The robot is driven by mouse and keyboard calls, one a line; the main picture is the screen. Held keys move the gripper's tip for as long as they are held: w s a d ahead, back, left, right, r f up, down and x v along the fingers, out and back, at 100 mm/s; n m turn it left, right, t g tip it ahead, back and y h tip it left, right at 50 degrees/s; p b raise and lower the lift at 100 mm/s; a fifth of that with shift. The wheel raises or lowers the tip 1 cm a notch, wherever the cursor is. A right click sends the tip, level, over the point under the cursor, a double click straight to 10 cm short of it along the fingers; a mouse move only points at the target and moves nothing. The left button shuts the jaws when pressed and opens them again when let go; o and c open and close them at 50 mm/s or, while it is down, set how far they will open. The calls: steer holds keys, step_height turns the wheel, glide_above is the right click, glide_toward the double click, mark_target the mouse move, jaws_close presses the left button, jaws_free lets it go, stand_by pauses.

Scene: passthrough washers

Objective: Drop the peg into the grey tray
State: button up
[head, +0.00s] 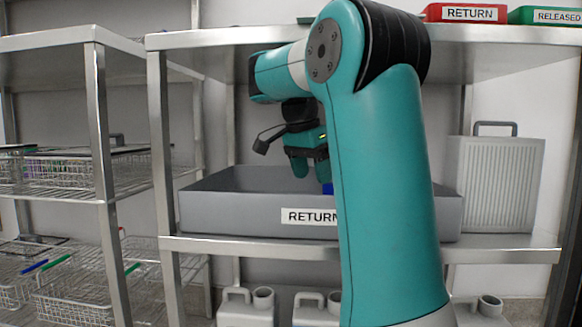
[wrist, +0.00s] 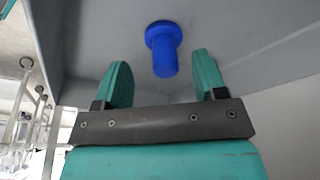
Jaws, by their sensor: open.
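The grey tray (head: 255,212) stands on the middle shelf and carries a white label reading "RETURN", partly hidden behind my arm. My gripper (head: 309,170) points down over the tray, its fingertips at about rim height. The blue peg, with a wide round head and a narrower shaft, shows in the wrist view (wrist: 163,50) against the tray's grey inside (wrist: 100,30). It lies beyond the fingertips, apart from both fingers. In the head view only a small blue patch of the peg (head: 327,188) shows beside my arm. My gripper is open and empty.
Wire baskets (head: 75,172) fill the rack at the left. A grey ribbed panel with a handle (head: 497,185) stands right of the tray. White jugs (head: 246,306) stand below. A red bin (head: 465,13) and a green bin (head: 545,15) sit on the top shelf.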

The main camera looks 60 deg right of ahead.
steer(key=w+a+p, duration=0.1)
steer(key=w+a, duration=0.1)
steer(key=a, duration=0.4)
stand_by(0.5)
